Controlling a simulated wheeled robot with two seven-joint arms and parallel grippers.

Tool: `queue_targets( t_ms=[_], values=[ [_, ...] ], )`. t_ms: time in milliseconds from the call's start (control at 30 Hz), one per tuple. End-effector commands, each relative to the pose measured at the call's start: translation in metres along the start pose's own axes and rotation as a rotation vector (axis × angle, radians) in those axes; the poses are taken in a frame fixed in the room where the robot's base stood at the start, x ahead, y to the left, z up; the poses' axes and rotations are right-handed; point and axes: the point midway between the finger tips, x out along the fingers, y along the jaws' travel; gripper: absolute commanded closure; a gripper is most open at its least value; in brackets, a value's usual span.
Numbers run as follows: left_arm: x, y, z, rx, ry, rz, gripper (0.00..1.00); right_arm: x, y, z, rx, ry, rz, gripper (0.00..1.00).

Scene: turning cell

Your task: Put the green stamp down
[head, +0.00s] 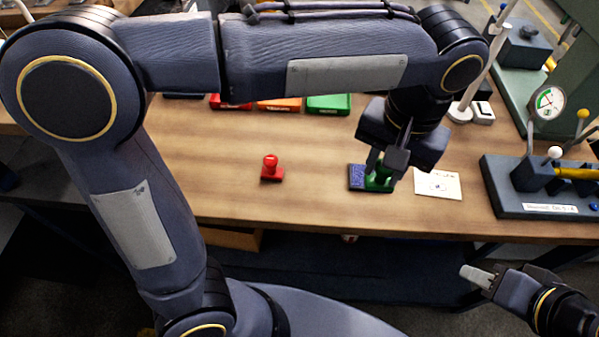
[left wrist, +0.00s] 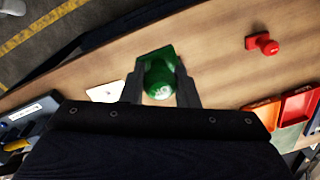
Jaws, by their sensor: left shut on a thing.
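The green stamp (head: 379,184) is at the front middle of the wooden table in the head view. My left gripper (head: 387,163) is shut on its handle from above. The left wrist view shows the stamp (left wrist: 159,80) between the two fingers (left wrist: 160,92).
A red stamp (head: 271,169) stands to the left on the table. Red (head: 231,103), orange (head: 279,105) and green (head: 328,105) trays lie at the back. A white paper card (head: 438,184) lies right of the green stamp. A blue-grey fixture (head: 530,204) stands further right. Bare wood surrounds the red stamp.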

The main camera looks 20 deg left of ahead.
Motion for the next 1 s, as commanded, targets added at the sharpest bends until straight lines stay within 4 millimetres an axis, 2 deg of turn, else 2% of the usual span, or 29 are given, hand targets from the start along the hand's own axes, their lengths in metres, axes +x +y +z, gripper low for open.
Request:
queue_targets(
  t_ms=[167, 367, 500, 633, 900, 1000],
  values=[
    [0.013, -0.029, -0.009, -0.009, -0.002, 0.0, 0.87, -0.003, -0.001, -0.002, 0.0, 0.0, 0.0, 0.64],
    [0.038, -0.075, -0.025, -0.01, -0.004, 0.0, 0.87, -0.007, -0.003, -0.004, 0.0, 0.0, 0.0, 0.64],
    [0.065, -0.098, -0.032, -0.005, -0.005, -0.002, 0.87, -0.008, -0.004, -0.004, 0.0, 0.0, 0.0, 0.64],
    [0.085, -0.111, -0.037, -0.005, -0.005, -0.001, 0.87, -0.009, -0.004, -0.004, 0.0, 0.0, 0.0, 0.64],
    [0.106, -0.126, -0.043, -0.004, -0.003, -0.001, 0.87, -0.01, -0.004, -0.005, 0.0, 0.0, 0.0, 0.64],
    [0.123, -0.124, -0.043, -0.002, -0.005, -0.001, 0.87, -0.009, -0.004, -0.004, 0.0, 0.0, 0.0, 0.64]
  ],
)
